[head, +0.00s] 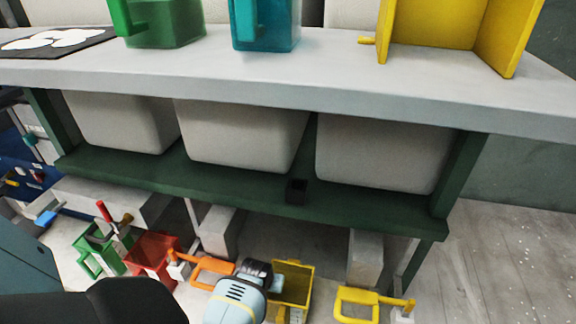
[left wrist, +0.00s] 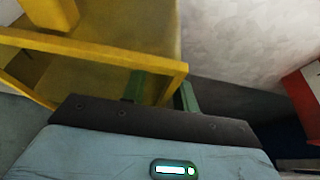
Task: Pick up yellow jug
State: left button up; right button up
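A yellow open-topped container that looks like the yellow jug (head: 296,281) stands low in front of the table, at the bottom centre of the head view. In the left wrist view the yellow jug (left wrist: 100,53) fills the upper left, its rim running towards my fingers. My left gripper (left wrist: 160,92) is open, with green fingers apart. One finger appears on the inner side of the jug's edge and the other outside; I cannot tell if they touch it. In the head view my left gripper (head: 274,283) is beside the jug, its fingers mostly hidden. My right gripper is not in view.
The grey tabletop (head: 300,85) holds a green jug (head: 165,22), a teal jug (head: 265,25) and a large yellow piece (head: 435,22). Below are grey bins (head: 240,135) and a green shelf (head: 200,180). A red container (head: 152,258) and a yellow handle (head: 357,297) lie nearby.

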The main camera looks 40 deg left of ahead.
pick_arm(q)
jog(key=shift+c, duration=0.4)
grip_shut()
dwell(0.9)
